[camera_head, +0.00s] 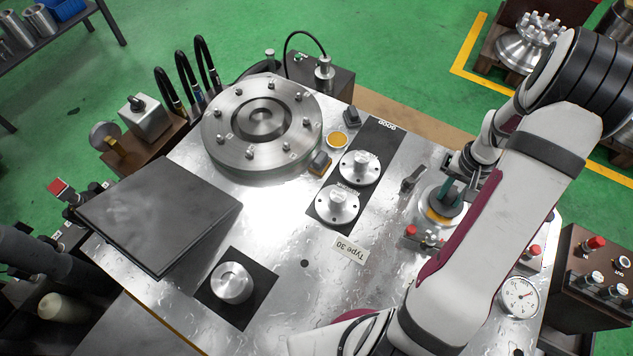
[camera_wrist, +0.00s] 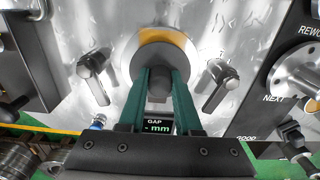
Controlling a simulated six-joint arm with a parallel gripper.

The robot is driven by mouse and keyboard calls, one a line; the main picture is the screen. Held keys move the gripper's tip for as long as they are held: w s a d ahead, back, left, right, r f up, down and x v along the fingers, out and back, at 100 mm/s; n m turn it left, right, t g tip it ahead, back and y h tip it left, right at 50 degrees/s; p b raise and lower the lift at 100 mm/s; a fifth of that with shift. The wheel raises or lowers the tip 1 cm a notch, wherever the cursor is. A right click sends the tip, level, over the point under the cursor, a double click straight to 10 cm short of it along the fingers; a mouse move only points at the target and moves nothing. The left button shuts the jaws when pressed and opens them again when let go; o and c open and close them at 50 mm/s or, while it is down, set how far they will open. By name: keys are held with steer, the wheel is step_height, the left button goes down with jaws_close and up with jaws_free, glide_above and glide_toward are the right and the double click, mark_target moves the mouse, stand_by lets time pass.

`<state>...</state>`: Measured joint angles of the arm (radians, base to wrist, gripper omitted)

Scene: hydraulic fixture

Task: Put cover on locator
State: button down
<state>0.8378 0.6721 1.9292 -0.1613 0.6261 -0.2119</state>
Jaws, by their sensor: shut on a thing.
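The cover, a dark grey disc with a round knob, shows in the head view (camera_head: 446,208) and in the wrist view (camera_wrist: 133,65). My gripper (camera_head: 456,190) is shut on its knob; the green fingers (camera_wrist: 160,85) stand on either side of the knob in the wrist view. The locator, a round metal seat with an orange face (camera_head: 434,217), lies under the cover. Its orange edge (camera_wrist: 172,37) shows beyond the disc in the wrist view, so the cover leaves part of it bare. I cannot tell whether they touch.
Dark clamp levers flank the locator (camera_wrist: 221,88), (camera_wrist: 94,80). A red-button box (camera_head: 424,238) and a pressure gauge (camera_head: 519,297) stand close by. Two flanged metal parts sit on a black plate (camera_head: 325,225). A large bolted disc (camera_head: 215,125) stands further left.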

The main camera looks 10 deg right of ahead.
mark_target(452, 194)
steer(key=shift+f, duration=0.45)
stand_by(0.5)
steer(key=c, duration=0.5)
jaws_free()
step_height(452, 194, up, 16)
steer(key=s+a+r+n, duration=0.1)
steer(key=a+r, duration=0.1)
steer(key=a, duration=0.7)
steer(key=a+r+n, duration=0.1)
steer(key=a+r, duration=0.2)
steer(key=a, duration=0.7)
steer(key=shift+n+y, duration=0.7)
steer(key=shift+y, duration=0.2)
steer(key=s+a, duration=0.7)
steer(key=a, duration=0.1)
steer(key=s+a+f, duration=0.1)
steer(key=s+a, duration=0.3)
steer(key=shift+s+a, duration=0.3)
steer(key=shift+a, duration=0.1)
